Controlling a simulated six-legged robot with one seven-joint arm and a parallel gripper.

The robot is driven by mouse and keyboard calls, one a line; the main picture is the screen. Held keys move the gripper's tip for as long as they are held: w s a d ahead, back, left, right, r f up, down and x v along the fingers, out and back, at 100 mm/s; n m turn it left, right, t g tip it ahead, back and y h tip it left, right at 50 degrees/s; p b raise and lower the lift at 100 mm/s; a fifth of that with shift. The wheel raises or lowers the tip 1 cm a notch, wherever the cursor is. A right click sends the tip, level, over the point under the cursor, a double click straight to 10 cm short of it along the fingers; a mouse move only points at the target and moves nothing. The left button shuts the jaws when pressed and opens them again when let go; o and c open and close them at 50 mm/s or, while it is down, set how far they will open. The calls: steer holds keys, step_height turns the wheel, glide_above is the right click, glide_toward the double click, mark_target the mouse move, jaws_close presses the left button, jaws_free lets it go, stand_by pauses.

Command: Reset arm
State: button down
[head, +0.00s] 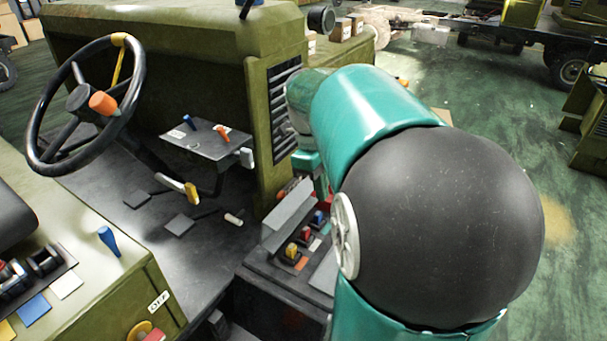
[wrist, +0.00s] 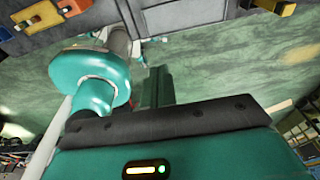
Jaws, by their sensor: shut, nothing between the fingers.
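My arm (head: 375,105) is teal with a large black round joint (head: 445,225), and it fills the right middle of the head view. It reaches away and bends down beside the vehicle's dark console (head: 262,262). I cannot make out the fingers of my gripper in either view; the arm hides the area behind it in the head view. A teal arm link (wrist: 92,82) shows at the left of the wrist view. Below it is a teal body with a small lit indicator (wrist: 146,170).
An olive vehicle cab (head: 185,55) has a steering wheel (head: 85,105), a lever panel (head: 208,138) and a blue lever (head: 109,240). A grey flap (head: 288,215) and coloured switches (head: 292,250) are close to my arm. Green floor (head: 490,90) is open at the right.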

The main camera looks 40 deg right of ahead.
steer(key=s+a+n+t, duration=0.3)
steer(key=a+n, duration=0.8)
steer(key=n, duration=0.5)
steer(key=s+a+n+t, duration=0.3)
steer(key=a+n, duration=0.9)
steer(key=n, duration=0.4)
steer(key=shift+s+f+t+y, duration=0.2)
steer(key=shift+s+t+y, duration=0.1)
steer(key=shift+t, duration=0.4)
steer(key=shift+d, duration=0.1)
